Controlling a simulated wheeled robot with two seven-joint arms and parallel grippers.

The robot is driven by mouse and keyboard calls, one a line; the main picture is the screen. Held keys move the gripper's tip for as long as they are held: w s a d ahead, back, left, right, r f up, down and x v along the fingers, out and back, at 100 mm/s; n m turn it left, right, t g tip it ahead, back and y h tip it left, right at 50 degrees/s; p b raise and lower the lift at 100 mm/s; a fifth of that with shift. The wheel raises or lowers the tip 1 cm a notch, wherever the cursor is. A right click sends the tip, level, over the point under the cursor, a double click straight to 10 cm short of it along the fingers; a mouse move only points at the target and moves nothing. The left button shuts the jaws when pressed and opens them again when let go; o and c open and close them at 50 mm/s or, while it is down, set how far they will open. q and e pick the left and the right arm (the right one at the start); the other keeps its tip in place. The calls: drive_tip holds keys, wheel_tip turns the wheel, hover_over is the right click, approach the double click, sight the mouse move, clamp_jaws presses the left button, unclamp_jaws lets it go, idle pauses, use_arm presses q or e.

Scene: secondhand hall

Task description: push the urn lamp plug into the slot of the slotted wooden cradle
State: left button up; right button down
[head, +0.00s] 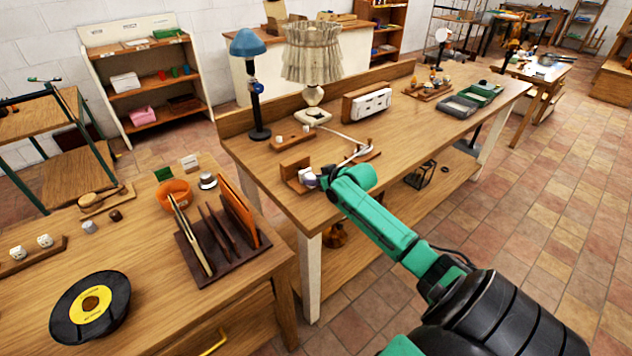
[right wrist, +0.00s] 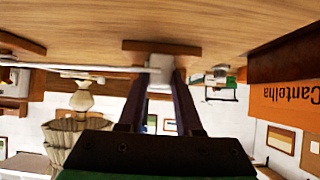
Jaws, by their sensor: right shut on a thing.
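The urn lamp (head: 312,97) with its pleated shade stands at the back of the wooden bench, and its white cord (head: 345,137) runs forward along the top. My right gripper (head: 316,182) is at the bench's near left corner, shut on the white plug (head: 307,177). The right wrist view, which looks upside down, shows the plug (right wrist: 160,72) between the fingers, with the cord leading off left. The slotted wooden cradle (head: 294,168) is right beside the plug, and its wooden bar (right wrist: 160,47) shows just beyond it. The slot is hidden, so I cannot tell whether the plug is in it. My left gripper is out of view.
A blue desk lamp (head: 253,88) stands left of the urn lamp. A wooden box with a white front (head: 371,104) and trays (head: 480,94) are farther right. The nearer table holds a record (head: 90,307), an orange bowl (head: 174,192) and a rack (head: 215,245).

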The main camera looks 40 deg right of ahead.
sight(306, 172)
drive_tip(key=shift+w, duration=0.35)
idle(0.3)
drive_tip(key=shift+r+p, duration=0.1)
drive_tip(key=shift+p, duration=0.4)
idle(0.6)
drive_tip(key=shift+w, duration=0.3)
idle(0.5)
drive_tip(key=shift+p, duration=0.4)
idle(0.6)
drive_tip(key=shift+w, duration=0.55)
idle(1.3)
drive_tip(key=shift+w+b, duration=0.5)
drive_tip(key=shift+b, duration=0.05)
drive_tip(key=shift+w, duration=0.1)
idle(0.4)
drive_tip(key=shift+r, duration=0.15)
